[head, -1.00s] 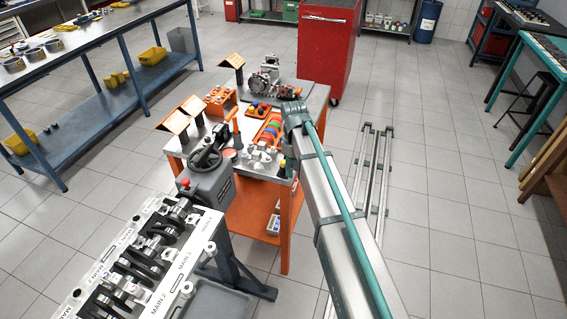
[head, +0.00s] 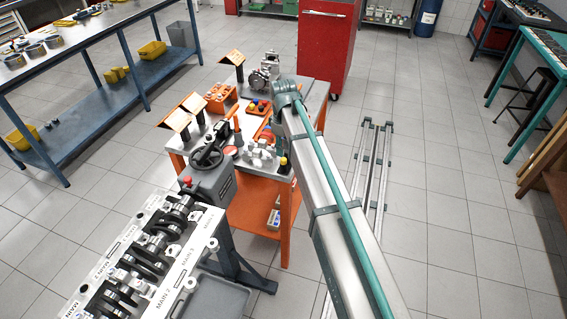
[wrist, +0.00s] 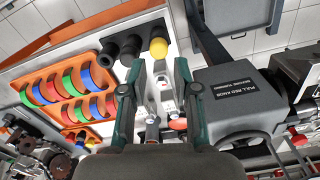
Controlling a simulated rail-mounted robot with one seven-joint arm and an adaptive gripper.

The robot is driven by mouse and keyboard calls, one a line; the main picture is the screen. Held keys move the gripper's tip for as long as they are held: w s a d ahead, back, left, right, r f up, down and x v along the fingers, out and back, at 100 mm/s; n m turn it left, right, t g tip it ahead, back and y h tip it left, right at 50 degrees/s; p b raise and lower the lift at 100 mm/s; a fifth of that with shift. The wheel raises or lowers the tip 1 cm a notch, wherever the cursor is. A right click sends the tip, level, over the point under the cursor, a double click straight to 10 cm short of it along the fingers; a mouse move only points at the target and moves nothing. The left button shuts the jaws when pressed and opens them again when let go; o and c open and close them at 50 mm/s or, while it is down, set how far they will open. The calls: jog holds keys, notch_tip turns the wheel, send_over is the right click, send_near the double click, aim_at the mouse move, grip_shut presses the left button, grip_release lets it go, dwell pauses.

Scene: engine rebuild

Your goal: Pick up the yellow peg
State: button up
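The yellow peg (wrist: 158,48) shows in the wrist view as a round yellow top on a dark body, beside two black pegs (wrist: 120,48). In the head view the yellow peg (head: 283,162) stands near the right front corner of the orange cart. My gripper (wrist: 157,64) is open, with its two dark green fingers spread apart. The peg shows between and just beyond the fingertips, and no contact is visible. I see nothing held. In the head view my arm covers part of the cart, and my gripper cannot be made out clearly.
An orange rack of coloured rings (wrist: 75,95) lies left of the pegs in the wrist view. A grey box with printed label (wrist: 240,92) sits close to the right finger. The engine block (head: 150,250) stands in front of the cart (head: 262,205).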

aim_at(283, 159)
jog(key=shift+f+p, duration=1)
jog(key=shift+f, duration=1.5)
grip_shut()
jog(key=shift+r, duration=0.15)
jog(key=shift+w+r+p, duration=0.1)
jog(key=shift+r+p, duration=0.5)
jog(key=shift+r, duration=0.2)
jog(key=s+d+r+p, duration=0.2)
jog(key=s+r+p, duration=0.5)
jog(key=s+r, duration=0.4)
jog(key=s, duration=0.3)
jog(key=shift+d, duration=0.3)
jog(key=shift+w+r, duration=0.1)
